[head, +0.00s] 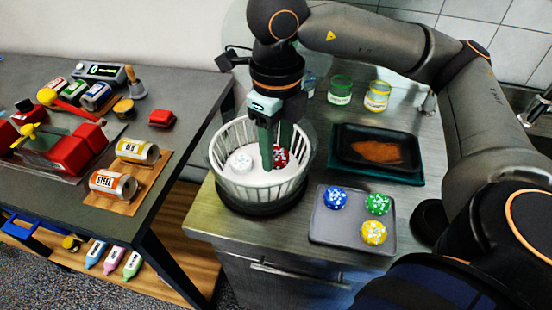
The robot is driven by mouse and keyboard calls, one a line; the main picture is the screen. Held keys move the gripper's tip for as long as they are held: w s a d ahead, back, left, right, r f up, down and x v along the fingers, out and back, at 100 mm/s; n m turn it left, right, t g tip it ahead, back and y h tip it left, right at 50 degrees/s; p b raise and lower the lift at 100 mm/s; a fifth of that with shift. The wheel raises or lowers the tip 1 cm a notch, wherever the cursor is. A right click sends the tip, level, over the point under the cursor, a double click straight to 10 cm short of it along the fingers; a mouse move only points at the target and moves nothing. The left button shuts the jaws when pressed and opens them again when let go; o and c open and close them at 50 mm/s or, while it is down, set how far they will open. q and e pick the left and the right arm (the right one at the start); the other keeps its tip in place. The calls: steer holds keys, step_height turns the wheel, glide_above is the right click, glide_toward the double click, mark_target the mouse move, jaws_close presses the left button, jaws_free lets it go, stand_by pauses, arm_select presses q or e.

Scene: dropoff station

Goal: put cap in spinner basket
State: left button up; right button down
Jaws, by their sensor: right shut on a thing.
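The spinner basket (258,188) is a white slatted round basket on a dark base, on the grey counter. A white cap (241,161) lies inside it at the left. My right gripper (273,160) points down into the basket. It is shut on a red cap (281,157), low inside the basket at the right; I cannot tell whether the cap touches the floor. Blue (335,198), green (378,204) and yellow (374,232) caps lie on a grey tray (328,234) right of the basket. My left gripper is not in view.
A black tray with a brown patch (378,152) lies behind the grey tray. Glasses with green (340,90) and yellow (377,96) bands stand at the back. A dark table (185,100) at left holds cans, a red machine (64,150) and a bell (134,83).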

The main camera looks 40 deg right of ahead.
mark_target(277, 173)
steer(key=shift+w+d+f, duration=0.25)
steer(key=shift+w+f, duration=0.1)
steer(key=shift+f, duration=0.15)
steer(key=shift+w+d+f, duration=0.2)
steer(key=shift+w+f, duration=0.15)
steer(key=shift+f, duration=0.15)
step_height(277, 173, down, 3)
steer(key=shift+w+d+f, duration=0.1)
steer(key=shift+d, duration=0.05)
steer(key=shift+f, duration=0.1)
steer(key=shift+f, duration=0.25)
steer(key=shift+c, duration=1.7)
jaws_free()
steer(key=shift+r, duration=0.45)
step_height(277, 173, up, 12)
steer(key=shift+f+p, duration=0.15)
steer(key=shift+p, duration=0.25)
